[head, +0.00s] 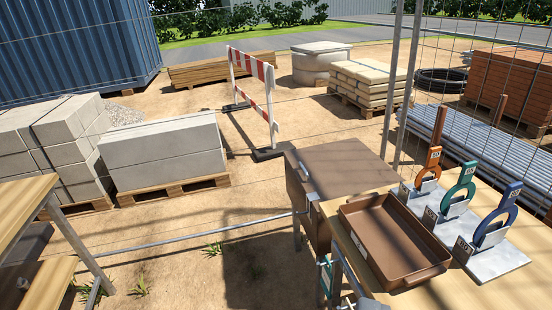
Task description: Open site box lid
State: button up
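The site box looks to be the brown chest (345,170) right of the middle, beyond the near workbench. Its flat brown lid lies level and looks shut. Small pale metal fittings (304,172) sit on its left side near the top edge. The workbench and a brown tray hide its near right part. I cannot make out my gripper in the head view. Small grey parts and a teal-marked piece show at the bottom edge, but I cannot tell what they belong to.
The brown tray (349,208) and several metal plates with coloured handles (490,232) stand on the wooden workbench (515,288). A thin horizontal rail (200,232) runs left of the box. Wire fencing and posts (398,80) rise behind it. Bare sandy ground lies to the left.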

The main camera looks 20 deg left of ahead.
aim_at(327, 171)
jog(key=u, duration=0.6)
jog(key=i, duration=1.35)
jog(key=u, duration=0.35)
jog(key=i, duration=1.55)
jog(key=z, duration=0.45)
